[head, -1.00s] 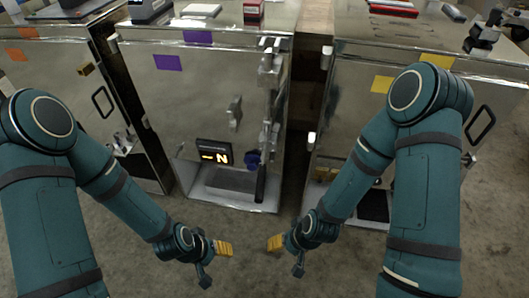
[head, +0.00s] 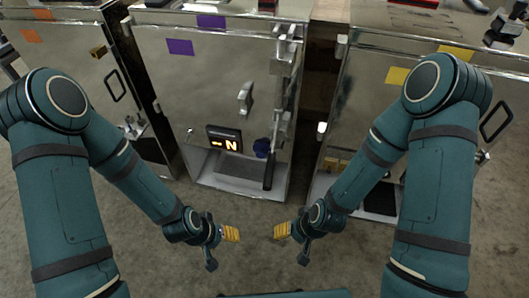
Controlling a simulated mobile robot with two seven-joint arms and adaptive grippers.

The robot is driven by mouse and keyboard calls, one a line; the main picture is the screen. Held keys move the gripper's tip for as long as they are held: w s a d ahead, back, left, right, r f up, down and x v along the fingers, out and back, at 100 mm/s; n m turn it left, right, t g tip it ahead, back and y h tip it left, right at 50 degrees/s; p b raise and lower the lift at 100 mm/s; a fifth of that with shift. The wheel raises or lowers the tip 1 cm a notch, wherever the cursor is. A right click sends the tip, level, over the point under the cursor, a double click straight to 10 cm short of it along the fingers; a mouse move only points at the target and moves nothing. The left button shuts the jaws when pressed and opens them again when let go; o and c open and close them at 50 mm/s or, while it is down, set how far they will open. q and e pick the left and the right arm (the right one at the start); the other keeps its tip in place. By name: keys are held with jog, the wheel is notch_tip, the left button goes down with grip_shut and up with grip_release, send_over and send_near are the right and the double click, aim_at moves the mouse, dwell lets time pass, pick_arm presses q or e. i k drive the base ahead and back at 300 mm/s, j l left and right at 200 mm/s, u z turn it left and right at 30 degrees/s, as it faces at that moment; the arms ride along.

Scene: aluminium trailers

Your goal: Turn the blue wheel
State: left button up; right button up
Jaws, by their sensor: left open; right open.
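The blue wheel (head: 261,147) is a small dark blue knob low on the front of the middle aluminium trailer (head: 190,85). It sits right of a black display (head: 223,138) with a lit "N" and left of a dark vertical handle (head: 269,170). My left gripper (head: 231,233) has yellow fingers and is below and left of the wheel, apart from it. My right gripper (head: 282,230) also has yellow fingers and is below and right of the wheel, touching nothing. Both are empty and face each other over the floor.
An aluminium trailer with orange stickers (head: 33,36) stands at left, one with yellow stickers (head: 396,76) at right. A narrow dark gap (head: 316,95) separates the middle and right trailers. The grey floor (head: 150,240) in front is clear.

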aim_at(262, 148)
jog(key=i+l+z, duration=0.45)
jog(key=i+l, duration=0.45)
